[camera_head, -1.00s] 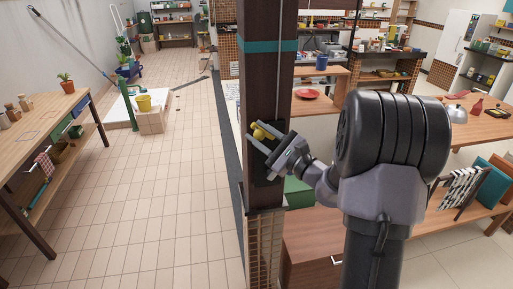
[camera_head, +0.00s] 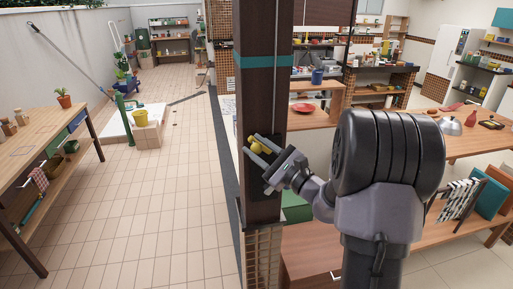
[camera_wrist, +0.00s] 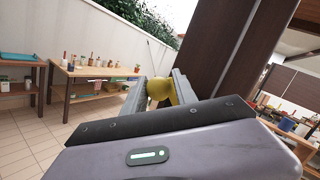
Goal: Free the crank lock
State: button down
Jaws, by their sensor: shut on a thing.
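The yellow crank lock knob (camera_head: 260,144) sits on a dark mount on the dark brown post (camera_head: 262,100), below its teal band. My gripper (camera_head: 258,149) reaches to it from the lower right. In the wrist view the yellow knob (camera_wrist: 160,90) lies between the two grey fingers of my gripper (camera_wrist: 158,92), which are shut on it. Part of the knob and its mount is hidden by the fingers.
A thin rod (camera_head: 279,50) runs up the post above the mount. A wooden table (camera_head: 50,140) with a potted plant stands at the left. A wooden counter (camera_head: 330,245) lies to the right of the post.

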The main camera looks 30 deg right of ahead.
jog(key=c, duration=1.1)
grip_release()
jog(key=shift+d, duration=0.1)
jog(key=b+v, duration=0.2)
jog(key=v, duration=1.5)
jog(key=shift+s, duration=0.25)
